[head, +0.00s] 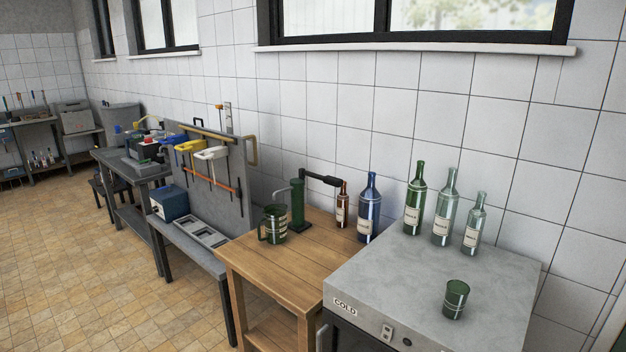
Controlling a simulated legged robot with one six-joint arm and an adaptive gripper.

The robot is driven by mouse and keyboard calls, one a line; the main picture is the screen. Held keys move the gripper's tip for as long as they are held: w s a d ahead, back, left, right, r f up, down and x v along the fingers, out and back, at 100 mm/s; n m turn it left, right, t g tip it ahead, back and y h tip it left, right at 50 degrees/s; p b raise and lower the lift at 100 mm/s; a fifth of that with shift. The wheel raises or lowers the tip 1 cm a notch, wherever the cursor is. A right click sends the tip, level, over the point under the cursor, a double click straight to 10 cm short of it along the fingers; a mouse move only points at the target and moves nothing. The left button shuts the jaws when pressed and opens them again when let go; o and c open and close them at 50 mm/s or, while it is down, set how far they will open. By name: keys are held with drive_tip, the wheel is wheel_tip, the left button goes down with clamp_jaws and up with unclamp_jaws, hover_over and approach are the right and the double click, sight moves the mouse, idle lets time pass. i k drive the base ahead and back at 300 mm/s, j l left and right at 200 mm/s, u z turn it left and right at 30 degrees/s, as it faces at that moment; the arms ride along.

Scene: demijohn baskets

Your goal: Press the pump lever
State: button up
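The green hand pump (298,205) stands upright near the back of the wooden table, on a dark base. Its black lever (322,177) sticks out from the top toward the right, sloping slightly down. A thin grey spout curves from the pump to the left, above a green mug (273,224) with a handle on its left side. Whether the mug sits exactly under the spout I cannot tell. My gripper does not show in the head view.
A brown bottle (342,205) and a blue bottle (369,207) stand right of the pump, close to the lever's end. The grey cold cabinet (400,280) at right bears several bottles and a green cup (455,299). Tiled floor (110,270) at left is clear.

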sight(331, 181)
drive_tip(key=i+j+z, duration=0.15)
drive_tip(key=z, duration=0.2)
drive_tip(key=i+j+z, duration=0.15)
drive_tip(key=z, duration=0.25)
drive_tip(key=i+j+z, duration=0.1)
drive_tip(key=j+z, duration=0.25)
drive_tip(key=i+j+z, duration=0.1)
drive_tip(key=j, duration=0.4)
drive_tip(key=i+j, duration=0.2)
drive_tip(key=j, duration=0.35)
drive_tip(key=i+j+z, duration=0.15)
drive_tip(key=j, duration=0.4)
drive_tip(key=i+j+z, duration=0.1)
drive_tip(key=j, duration=0.4)
drive_tip(key=i+j, duration=0.1)
drive_tip(key=j, duration=0.45)
drive_tip(key=z, duration=0.05)
